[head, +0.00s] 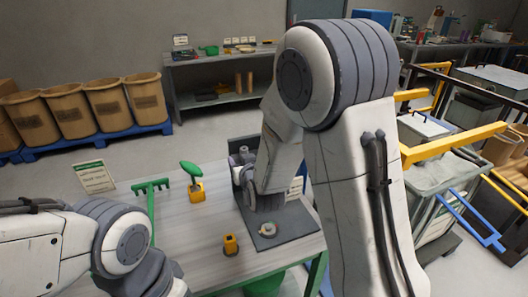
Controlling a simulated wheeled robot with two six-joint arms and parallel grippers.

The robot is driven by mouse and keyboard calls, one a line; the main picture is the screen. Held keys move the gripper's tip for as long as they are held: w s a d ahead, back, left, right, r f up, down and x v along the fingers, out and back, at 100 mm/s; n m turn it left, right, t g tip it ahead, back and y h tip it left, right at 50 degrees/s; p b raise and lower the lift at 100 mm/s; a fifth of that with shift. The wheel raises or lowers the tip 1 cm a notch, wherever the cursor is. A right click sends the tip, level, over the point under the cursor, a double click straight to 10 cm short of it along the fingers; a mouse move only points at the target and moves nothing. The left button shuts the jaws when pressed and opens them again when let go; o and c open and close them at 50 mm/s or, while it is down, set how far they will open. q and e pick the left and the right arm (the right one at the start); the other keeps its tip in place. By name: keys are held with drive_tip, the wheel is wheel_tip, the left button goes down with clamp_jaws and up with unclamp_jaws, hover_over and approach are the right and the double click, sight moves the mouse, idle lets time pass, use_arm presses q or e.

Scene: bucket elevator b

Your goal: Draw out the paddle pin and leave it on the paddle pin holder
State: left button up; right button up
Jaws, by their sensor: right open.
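A green oval paddle on a thin stem (190,168), which looks like the paddle pin, stands tilted in a yellow block (196,192) on the table. A smaller yellow block with a dark top (230,245) stands nearer me; I cannot tell which block is the pin holder. My right gripper (264,202) is open, low over the dark plate and right of the paddle, apart from it. Its fingertips are small and partly hidden by my arm. My left arm comes in at the lower left; its gripper is outside the picture.
A dark plate (290,222) on the table (180,238) carries a grey round fitting (268,230). A green rack (151,188) stands at the table's left with a sign (95,177) behind it. Bare tabletop lies between the blocks. Brown bins (107,101) stand farther back.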

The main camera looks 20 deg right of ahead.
drive_tip(key=w+d+r+m+t+h, duration=0.1)
drive_tip(key=w+d+m+t+h, duration=0.2)
drive_tip(key=d, duration=0.6)
drive_tip(key=shift+n+h, duration=0.3)
drive_tip(key=shift+n, duration=0.3)
drive_tip(key=p+x, duration=0.1)
drive_tip(key=x, duration=0.1)
drive_tip(key=p+x, duration=0.1)
drive_tip(key=x, duration=0.5)
drive_tip(key=shift+a+r+p, duration=0.15)
drive_tip(key=shift+r+p, duration=0.15)
drive_tip(key=shift+p, duration=0.1)
drive_tip(key=shift+w, duration=0.6)
clamp_jaws()
